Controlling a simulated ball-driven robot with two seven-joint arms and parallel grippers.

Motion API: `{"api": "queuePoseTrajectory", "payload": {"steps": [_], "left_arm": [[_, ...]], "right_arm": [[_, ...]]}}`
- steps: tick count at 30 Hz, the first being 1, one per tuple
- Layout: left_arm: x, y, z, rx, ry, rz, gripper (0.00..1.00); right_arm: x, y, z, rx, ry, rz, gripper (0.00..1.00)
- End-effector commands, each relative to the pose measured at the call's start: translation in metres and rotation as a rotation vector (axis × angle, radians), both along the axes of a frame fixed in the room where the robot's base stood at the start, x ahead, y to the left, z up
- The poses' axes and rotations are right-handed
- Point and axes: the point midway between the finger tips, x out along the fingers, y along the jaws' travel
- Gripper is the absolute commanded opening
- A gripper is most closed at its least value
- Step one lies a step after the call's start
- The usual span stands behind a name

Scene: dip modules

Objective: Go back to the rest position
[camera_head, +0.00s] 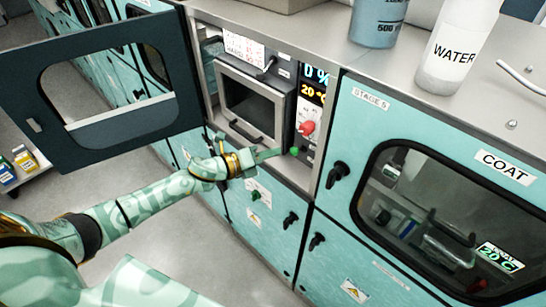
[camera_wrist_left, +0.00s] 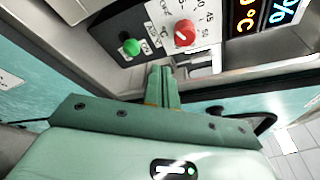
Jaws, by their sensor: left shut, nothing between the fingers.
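My left gripper (camera_head: 272,153) reaches in from the left in the head view, in front of the open module. In the left wrist view its fingers (camera_wrist_left: 162,76) are together with nothing between them. The fingertips are close to the panel with a green button (camera_wrist_left: 131,47) and a red knob (camera_wrist_left: 184,33). In the head view the green button (camera_head: 294,151) is just right of the fingertips, and the red knob (camera_head: 307,128) is above it. I cannot tell whether the fingertips touch the panel. My right gripper is not in view.
A dark module door (camera_head: 110,135) with a window stands open at the left. Inside the module is a grey oven-like box (camera_head: 250,106). The closed COAT module (camera_head: 455,180) is at the right. A WATER bottle (camera_head: 455,50) and a blue-grey container (camera_head: 378,24) stand on the top.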

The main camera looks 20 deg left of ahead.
Motion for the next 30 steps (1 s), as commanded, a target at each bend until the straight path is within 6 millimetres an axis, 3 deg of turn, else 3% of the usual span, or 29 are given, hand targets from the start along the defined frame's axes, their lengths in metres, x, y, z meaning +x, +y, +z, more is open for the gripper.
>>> {"api": "queuePoseTrajectory", "payload": {"steps": [5, 16, 17, 19, 20, 23, 24, 26, 30], "left_arm": [[0.000, 0.000, 0.000, -0.001, 0.001, -0.001, 0.00], [0.001, 0.001, -0.001, -0.032, 0.025, 0.016, 0.00], [0.002, 0.003, -0.001, -0.061, 0.048, 0.036, 0.00], [0.010, 0.030, -0.017, -0.173, 0.156, 0.161, 0.00], [0.014, 0.045, -0.029, -0.236, 0.211, 0.234, 0.00], [0.008, 0.085, -0.109, -0.461, 0.405, 0.485, 0.00], [-0.001, 0.098, -0.146, -0.540, 0.475, 0.579, 0.00], [-0.020, 0.112, -0.199, -0.641, 0.568, 0.708, 0.00], [-0.079, 0.130, -0.314, -0.831, 0.757, 0.980, 0.00]], "right_arm": [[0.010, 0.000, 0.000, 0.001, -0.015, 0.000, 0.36], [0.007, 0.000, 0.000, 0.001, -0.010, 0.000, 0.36], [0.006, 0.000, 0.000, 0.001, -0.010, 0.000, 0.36], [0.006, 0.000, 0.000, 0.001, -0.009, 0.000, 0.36], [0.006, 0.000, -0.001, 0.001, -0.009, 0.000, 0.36], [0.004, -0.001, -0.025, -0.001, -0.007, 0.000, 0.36], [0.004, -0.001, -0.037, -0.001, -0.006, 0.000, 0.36], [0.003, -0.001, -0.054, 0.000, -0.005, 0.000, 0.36], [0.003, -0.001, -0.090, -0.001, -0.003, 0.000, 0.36]]}}
